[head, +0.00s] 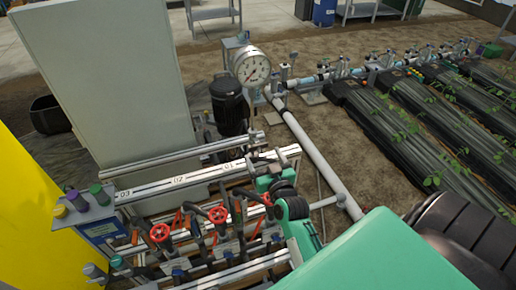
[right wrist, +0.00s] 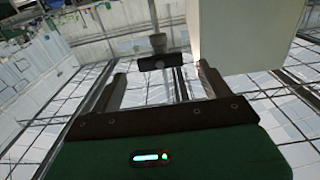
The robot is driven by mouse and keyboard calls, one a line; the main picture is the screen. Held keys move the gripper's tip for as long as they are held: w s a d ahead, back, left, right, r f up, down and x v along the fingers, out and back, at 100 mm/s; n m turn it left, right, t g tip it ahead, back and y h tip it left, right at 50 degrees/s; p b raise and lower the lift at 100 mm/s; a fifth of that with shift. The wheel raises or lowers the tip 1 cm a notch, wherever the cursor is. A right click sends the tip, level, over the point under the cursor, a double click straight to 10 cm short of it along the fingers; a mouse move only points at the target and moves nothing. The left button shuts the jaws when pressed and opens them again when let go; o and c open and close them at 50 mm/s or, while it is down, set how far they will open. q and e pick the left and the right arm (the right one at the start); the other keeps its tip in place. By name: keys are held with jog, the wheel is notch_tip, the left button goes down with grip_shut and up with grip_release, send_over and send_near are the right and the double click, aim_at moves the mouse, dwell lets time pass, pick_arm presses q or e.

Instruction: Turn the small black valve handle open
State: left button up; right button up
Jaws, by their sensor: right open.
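The small black valve handle (right wrist: 161,62) shows in the right wrist view as a short dark bar on a grey stem. It lies ahead of my right gripper (right wrist: 162,77), between the lines of its two dark fingers. The fingers are spread apart and do not touch the handle. In the head view my right gripper (head: 262,165) is above the right part of the pipe rack, near the rail. I cannot make out the black handle there. My left gripper is not in view.
Several red valve handles (head: 160,232) stand on the rack left of my right arm. A labelled rail (head: 178,181) runs behind them. A white pipe (head: 310,148) runs along the right.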

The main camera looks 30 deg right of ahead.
aim_at(259, 148)
jog(key=shift+b+x, duration=0.65)
jog(key=shift+x, duration=2.15)
jog(key=shift+c, duration=0.4)
jog(key=c, duration=0.9)
